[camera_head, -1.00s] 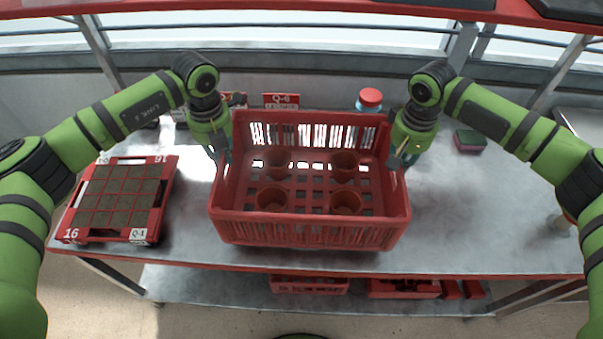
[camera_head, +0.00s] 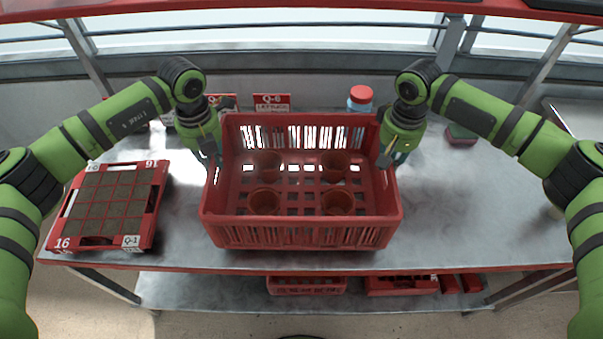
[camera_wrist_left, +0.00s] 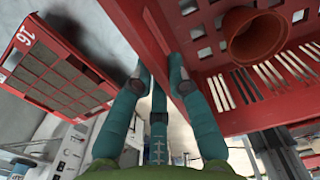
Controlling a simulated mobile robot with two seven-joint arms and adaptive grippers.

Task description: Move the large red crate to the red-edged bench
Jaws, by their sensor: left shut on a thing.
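The large red crate (camera_head: 300,235), slotted and open-topped, is over the middle of the red-edged bench (camera_head: 470,215), near its front edge. Several brown-red pots stand inside; one pot (camera_head: 264,201) is at its front left. My left gripper (camera_head: 211,158) is shut on the crate's left wall; in the left wrist view, its teal fingers (camera_wrist_left: 160,80) straddle the crate's wall. My right gripper (camera_head: 388,158) is at the right wall and appears shut on it, its tips partly hidden. The crate looks nearly level; whether its base touches the bench is hidden.
A red seed tray (camera_head: 105,205) marked 16 lies left of the crate. A blue bottle with red cap (camera_head: 360,98) and a Q-6 sign (camera_head: 271,103) stand behind. A dark sponge (camera_head: 461,135) lies right; the bench's right is mostly clear. Red crates (camera_head: 305,286) sit below.

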